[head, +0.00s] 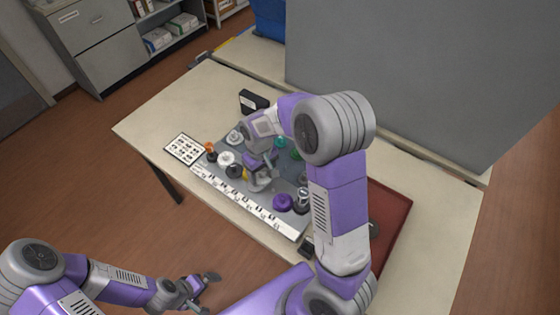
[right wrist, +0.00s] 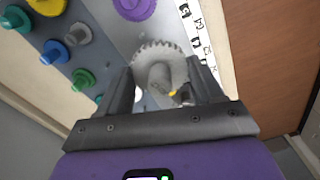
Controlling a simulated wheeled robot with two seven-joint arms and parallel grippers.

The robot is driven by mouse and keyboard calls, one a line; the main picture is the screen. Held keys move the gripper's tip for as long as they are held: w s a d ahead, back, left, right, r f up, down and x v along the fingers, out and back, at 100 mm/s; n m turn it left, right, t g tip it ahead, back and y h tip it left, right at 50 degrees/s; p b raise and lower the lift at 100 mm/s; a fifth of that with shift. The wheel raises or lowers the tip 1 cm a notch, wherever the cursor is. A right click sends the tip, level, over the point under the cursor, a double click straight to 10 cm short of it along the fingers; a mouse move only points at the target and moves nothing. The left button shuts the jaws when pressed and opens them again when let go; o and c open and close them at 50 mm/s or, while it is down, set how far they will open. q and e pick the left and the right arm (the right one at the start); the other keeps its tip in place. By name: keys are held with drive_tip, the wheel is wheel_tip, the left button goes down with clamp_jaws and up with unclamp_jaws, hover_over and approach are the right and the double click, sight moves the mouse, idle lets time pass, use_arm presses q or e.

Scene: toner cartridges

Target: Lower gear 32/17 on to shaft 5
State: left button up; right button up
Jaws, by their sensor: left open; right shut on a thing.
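My right gripper (right wrist: 163,82) is shut on a light grey toothed gear (right wrist: 160,57), which I take to be gear 32/17. In the right wrist view the gear sits between the two fingers over the grey board (right wrist: 103,42). A small yellow-tipped part shows just below the gear, partly hidden. I cannot tell which shaft is shaft 5, or whether the gear touches one. In the head view my right gripper (head: 262,180) is low over the middle of the board, near its label strip (head: 240,203). My left gripper (head: 197,290) is open and empty, away from the table.
A purple gear (head: 283,202) stands on the board right of my right gripper. White (head: 226,158), orange and green parts stand around it. A printed card (head: 184,149) lies left, a black box (head: 252,100) behind, a red tray (head: 398,212) right. The table's left end is clear.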

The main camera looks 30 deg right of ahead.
drive_tip(key=d, duration=0.1)
drive_tip(key=p, duration=0.1)
drive_tip(key=d+r, duration=0.1)
drive_tip(key=shift+s+d+n, duration=0.3)
drive_tip(key=shift+s, duration=0.1)
use_arm(q)
drive_tip(key=shift+f+b, duration=0.55)
drive_tip(key=shift+b, duration=1)
use_arm(e)
hover_over(273, 188)
drive_tip(key=shift+f, duration=2.25)
use_arm(q)
drive_tip(key=shift+f, duration=0.1)
use_arm(e)
drive_tip(key=shift+f, duration=0.1)
use_arm(q)
drive_tip(key=shift+f+b, duration=1.45)
drive_tip(key=shift+b, duration=0.1)
use_arm(e)
drive_tip(key=shift+f, duration=1.9)
use_arm(q)
drive_tip(key=shift+f+b, duration=1)
use_arm(e)
drive_tip(key=shift+f, duration=1.25)
drive_tip(key=o, duration=1.1)
